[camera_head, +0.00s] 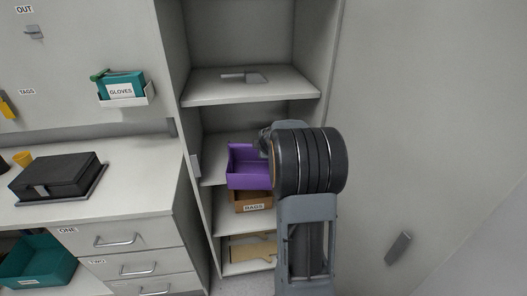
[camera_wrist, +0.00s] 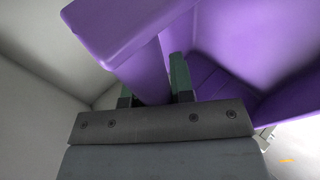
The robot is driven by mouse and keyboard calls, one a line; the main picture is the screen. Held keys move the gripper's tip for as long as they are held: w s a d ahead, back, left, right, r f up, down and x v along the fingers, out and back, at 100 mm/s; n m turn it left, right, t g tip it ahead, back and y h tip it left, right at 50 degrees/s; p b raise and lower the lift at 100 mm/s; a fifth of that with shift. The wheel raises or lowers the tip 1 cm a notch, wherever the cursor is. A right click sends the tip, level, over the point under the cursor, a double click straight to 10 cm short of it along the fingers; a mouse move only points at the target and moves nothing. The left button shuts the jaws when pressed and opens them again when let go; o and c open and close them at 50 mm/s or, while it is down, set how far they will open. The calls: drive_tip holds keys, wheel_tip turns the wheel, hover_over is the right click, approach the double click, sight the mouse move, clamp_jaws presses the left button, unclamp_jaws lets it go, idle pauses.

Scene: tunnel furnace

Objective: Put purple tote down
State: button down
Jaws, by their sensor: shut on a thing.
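The purple tote (camera_head: 249,180) shows in the head view at the middle shelf of the open cabinet, partly hidden by my arm. In the wrist view the tote's purple wall (camera_wrist: 146,72) passes between the two green-tipped fingers of my gripper (camera_wrist: 153,88), which is shut on it. The tote's inside, to the right in the wrist view, looks empty where it shows. In the head view my gripper's fingers are hidden behind the arm. I cannot tell whether the tote touches the shelf.
A cardboard box labelled RAGS (camera_head: 252,203) stands below the tote. The upper shelf (camera_head: 207,91) holds a grey item (camera_head: 243,77). The cabinet's side walls are close on both sides. A counter (camera_head: 130,190) with a black case (camera_head: 56,175) stands at left.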

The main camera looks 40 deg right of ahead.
drive_tip(key=c, duration=1)
unclamp_jaws()
